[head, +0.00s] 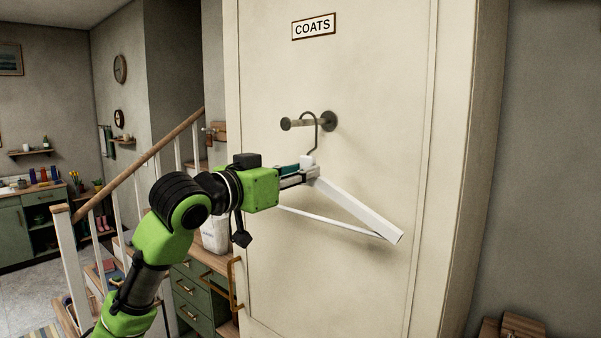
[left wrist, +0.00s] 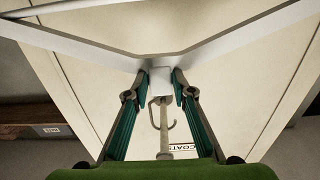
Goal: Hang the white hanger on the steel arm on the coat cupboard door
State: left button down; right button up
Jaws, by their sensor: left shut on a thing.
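The white hanger (head: 358,210) is held in front of the cupboard door, its bar slanting down to the right. My left gripper (head: 303,170) is shut on the white block below its hook. The block (left wrist: 160,75) shows between the fingertips in the left wrist view. The dark hook (head: 317,135) rises to the steel arm (head: 297,123), which juts from a round plate on the door. The hook's curve shows at the arm's height and crosses it in the picture; I cannot tell whether it rests on it. My right gripper is out of view.
The tall cream coat cupboard door (head: 380,100) carries a COATS sign (head: 313,24). A staircase with a wooden handrail (head: 150,155) and a green drawer unit (head: 195,300) stand to the left. A wooden object (head: 522,328) is at the lower right.

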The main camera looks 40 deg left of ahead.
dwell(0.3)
pick_arm(q)
jog(key=c, duration=1.6)
grip_release()
jog(key=shift+c, duration=0.2)
jog(key=shift+f, duration=0.1)
jog(key=shift+s, duration=0.15)
